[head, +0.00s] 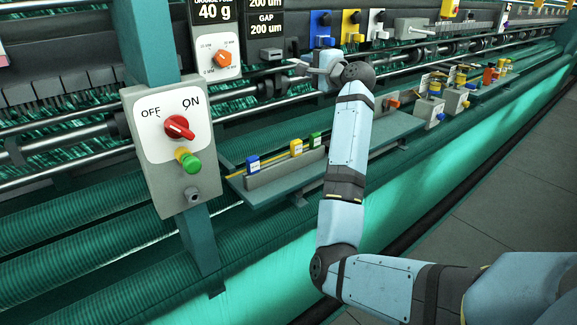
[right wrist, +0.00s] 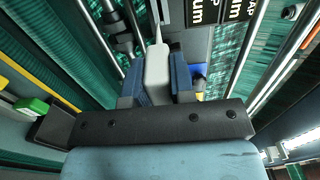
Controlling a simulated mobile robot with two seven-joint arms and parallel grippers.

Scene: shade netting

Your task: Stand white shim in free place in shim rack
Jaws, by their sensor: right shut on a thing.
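My right gripper (head: 314,68) is up at the machine's front bars in the head view, above and behind the shim rack. In the right wrist view, the gripper (right wrist: 157,88) is shut on a pale grey-white piece with a thin tip, which I take for the white shim (right wrist: 157,68). The shim rack (head: 285,171) is a grey bar on a green shelf, below the gripper. It holds a blue shim (head: 253,164), a yellow shim (head: 296,148) and a green shim (head: 315,140). A gap shows between blue and yellow. My left gripper is out of view.
A switch box (head: 172,145) with a red knob stands left of the rack on a green post. Blue (head: 321,25), yellow (head: 351,24) and white (head: 377,23) blocks sit on the machine above the gripper. Horizontal rollers and bars run behind. More small devices (head: 456,100) stand on the shelf at right.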

